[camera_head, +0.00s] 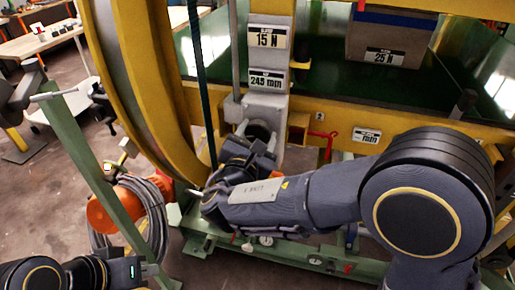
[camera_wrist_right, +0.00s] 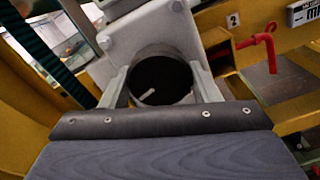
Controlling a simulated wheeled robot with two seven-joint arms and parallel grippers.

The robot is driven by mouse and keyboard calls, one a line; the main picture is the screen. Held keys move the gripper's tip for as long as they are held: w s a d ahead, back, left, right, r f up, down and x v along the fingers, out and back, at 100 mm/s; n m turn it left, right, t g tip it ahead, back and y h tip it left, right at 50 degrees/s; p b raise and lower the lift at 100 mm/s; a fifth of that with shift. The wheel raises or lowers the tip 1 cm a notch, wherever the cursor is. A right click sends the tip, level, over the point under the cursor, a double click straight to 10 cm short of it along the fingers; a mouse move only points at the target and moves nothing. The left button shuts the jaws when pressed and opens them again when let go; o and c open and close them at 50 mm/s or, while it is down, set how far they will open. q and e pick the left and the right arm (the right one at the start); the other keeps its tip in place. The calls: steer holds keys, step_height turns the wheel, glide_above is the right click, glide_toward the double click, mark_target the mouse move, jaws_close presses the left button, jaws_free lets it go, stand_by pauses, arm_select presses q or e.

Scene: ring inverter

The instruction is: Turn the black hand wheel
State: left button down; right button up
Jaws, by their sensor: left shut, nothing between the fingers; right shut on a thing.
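The black hand wheel (camera_wrist_right: 160,78) is a dark, hollow round rim on a light grey housing, with a small pale stub inside. In the right wrist view my right gripper (camera_wrist_right: 160,92) has one finger on each side of the rim, shut on it. In the head view the right gripper (camera_head: 256,143) reaches the wheel (camera_head: 259,128) below the grey column, and partly covers it. The dark end of my left arm, with the left gripper (camera_head: 126,270), is low at the left, away from the wheel; its fingers are hard to make out.
A large yellow ring (camera_head: 130,80) stands left of the wheel. A grey column (camera_head: 269,72) with labels rises above it. A red hook-like handle (camera_wrist_right: 262,46) is to its right. An orange part with coiled cable (camera_head: 125,210) and a green post (camera_head: 88,165) stand at the left.

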steer(key=m+b, duration=0.4)
steer(key=b, duration=0.1)
steer(key=shift+a+f+b, duration=0.1)
steer(key=shift+f+b, duration=0.2)
steer(key=shift+r+m+b, duration=0.25)
steer(key=shift+m+b, duration=0.65)
steer(key=shift+b, duration=0.25)
steer(key=o, duration=1)
steer(key=shift+r, duration=0.1)
steer(key=v, duration=0.7)
steer(key=shift+s+a, duration=0.15)
steer(key=shift+s, duration=0.2)
